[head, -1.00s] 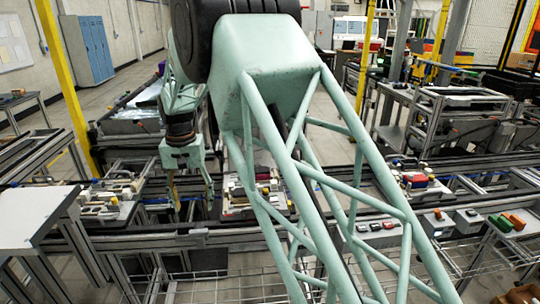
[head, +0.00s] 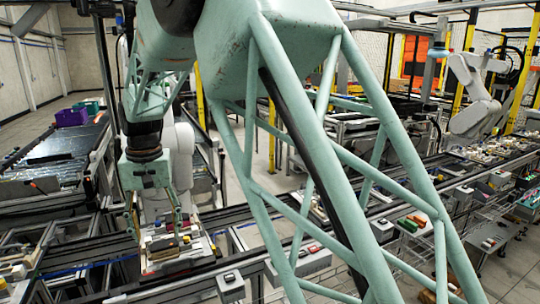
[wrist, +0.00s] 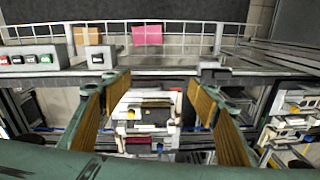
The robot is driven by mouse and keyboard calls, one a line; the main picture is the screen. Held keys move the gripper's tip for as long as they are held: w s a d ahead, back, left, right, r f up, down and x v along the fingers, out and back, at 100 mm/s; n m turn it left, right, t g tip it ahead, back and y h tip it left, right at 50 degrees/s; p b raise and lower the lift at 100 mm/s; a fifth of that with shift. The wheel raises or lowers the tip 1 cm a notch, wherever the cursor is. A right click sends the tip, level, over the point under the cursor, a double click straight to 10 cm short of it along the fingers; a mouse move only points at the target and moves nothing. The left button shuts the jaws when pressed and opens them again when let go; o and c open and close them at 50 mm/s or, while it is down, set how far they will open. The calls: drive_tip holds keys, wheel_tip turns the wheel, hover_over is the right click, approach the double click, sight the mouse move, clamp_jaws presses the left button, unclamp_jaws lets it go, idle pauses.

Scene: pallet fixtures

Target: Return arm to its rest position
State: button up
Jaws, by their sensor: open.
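My gripper (head: 156,228) is green with two spread fingers and hangs downward at the left of the head view. In the wrist view its two ribbed, tan-padded fingers (wrist: 157,90) stand wide apart with nothing between their pads. A pallet fixture (head: 180,262) with white, red and dark parts lies on the rail line just below or behind the gripper in the head view. A fixture with light parts (wrist: 146,112) shows beyond the open fingers in the wrist view. The exact gap between gripper and fixture cannot be told.
Conveyor rails (head: 75,282) run across the scene. A white robot arm (head: 478,95) stands at the right, and a pale arm-like machine (head: 180,160) is behind my gripper. Grey boxes (head: 300,262) line the near rail. A pink sheet (wrist: 147,35) is near the wire railing.

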drive_tip(key=s+d+r+m+t, duration=0.1)
drive_tip(key=s+d+r, duration=0.3)
drive_tip(key=d, duration=0.8)
drive_tip(key=s+d+r+m+b, duration=0.15)
drive_tip(key=d+r, duration=0.45)
drive_tip(key=d, duration=0.6)
drive_tip(key=s+d+r+m+t, duration=0.1)
drive_tip(key=s+d+r, duration=0.3)
drive_tip(key=d, duration=0.8)
drive_tip(key=s+d+r, duration=0.3)
drive_tip(key=s+d, duration=0.8)
drive_tip(key=s, duration=0.2)
drive_tip(key=s+d+f, duration=0.2)
drive_tip(key=s+d, duration=0.1)
drive_tip(key=s, duration=0.5)
drive_tip(key=s+d+f+t+b, duration=0.1)
drive_tip(key=s+d+f, duration=0.1)
drive_tip(key=s, duration=0.7)
drive_tip(key=shift+s+d+f+t+h+b, duration=0.2)
drive_tip(key=shift+d+f+t+h+b, duration=0.15)
drive_tip(key=shift+d, duration=0.5)
